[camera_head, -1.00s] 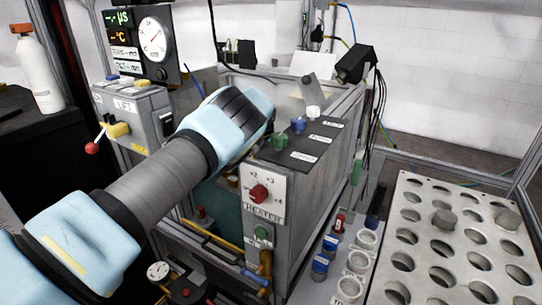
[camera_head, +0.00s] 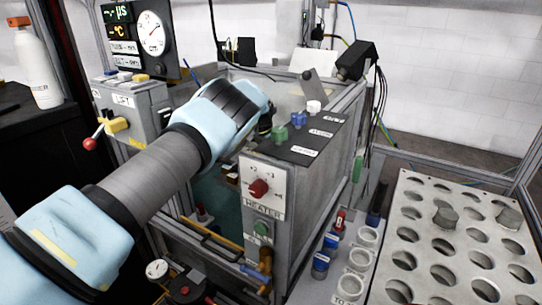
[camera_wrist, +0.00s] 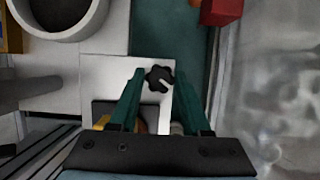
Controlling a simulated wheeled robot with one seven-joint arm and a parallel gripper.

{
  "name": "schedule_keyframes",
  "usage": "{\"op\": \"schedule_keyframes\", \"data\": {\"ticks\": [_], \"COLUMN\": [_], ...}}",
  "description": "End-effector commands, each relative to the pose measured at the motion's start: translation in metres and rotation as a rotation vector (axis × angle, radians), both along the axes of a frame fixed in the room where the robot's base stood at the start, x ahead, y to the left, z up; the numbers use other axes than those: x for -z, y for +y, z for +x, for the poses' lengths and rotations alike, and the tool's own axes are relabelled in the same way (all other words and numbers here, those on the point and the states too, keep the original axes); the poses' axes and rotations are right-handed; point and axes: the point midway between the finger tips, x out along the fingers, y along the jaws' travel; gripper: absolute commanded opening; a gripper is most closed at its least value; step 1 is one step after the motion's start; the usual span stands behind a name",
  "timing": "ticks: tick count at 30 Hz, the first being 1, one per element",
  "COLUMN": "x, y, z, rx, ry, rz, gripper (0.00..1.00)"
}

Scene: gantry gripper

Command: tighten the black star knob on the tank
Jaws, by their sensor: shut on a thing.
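The black star knob (camera_wrist: 159,77) shows in the wrist view between the tips of my two green fingers. My gripper (camera_wrist: 160,82) is shut on it. The knob sits above a pale plate (camera_wrist: 105,70). In the head view my wrist hangs over the tank (camera_head: 338,100) behind the heater box, and the knob is hidden there. Whether the knob is fully tight cannot be told.
The heater box (camera_head: 265,190) with a red dial stands right in front of my wrist. A lift box (camera_head: 135,115) with a red-tipped lever is at left. A perforated rack (camera_head: 425,220) lies at right.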

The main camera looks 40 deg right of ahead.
Motion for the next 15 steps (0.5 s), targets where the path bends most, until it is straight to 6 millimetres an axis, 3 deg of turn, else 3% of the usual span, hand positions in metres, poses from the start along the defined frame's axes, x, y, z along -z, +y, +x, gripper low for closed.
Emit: {"op": "schedule_keyframes", "data": {"ticks": [15], "x": [0.0018], "y": [0.0003], "z": [0.0036], "rx": [0.344], "ry": [-0.001], "rz": [-0.003], "gripper": [0.00]}}
